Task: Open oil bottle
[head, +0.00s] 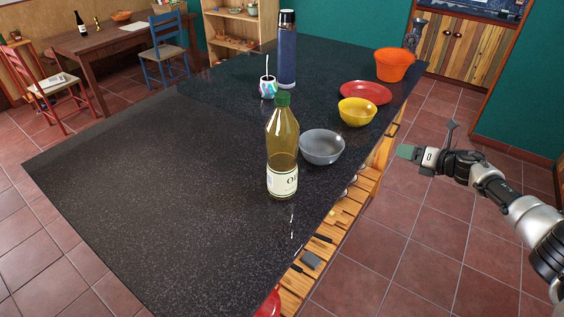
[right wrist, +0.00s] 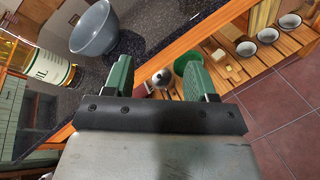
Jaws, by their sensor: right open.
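The oil bottle (head: 283,150) stands upright on the dark speckled counter (head: 150,170). It is yellowish glass with a cream label, and its green cap (head: 283,99) is on. Part of the bottle shows at the left edge of the right wrist view (right wrist: 48,66), where its cap is out of sight. My right gripper (head: 428,142) is beyond the counter's right edge, to the right of the bottle and well apart from it. Its two green fingers (right wrist: 158,76) are spread with nothing held between them. My left gripper is not in view.
A grey bowl (head: 322,146) stands just right of the bottle. A yellow bowl (head: 357,112), red plate (head: 366,92), orange bowl (head: 395,65), patterned cup (head: 268,87) and tall blue bottle (head: 287,50) stand farther back. The counter's left and front are clear. Wooden shelves (right wrist: 232,82) lie below the edge.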

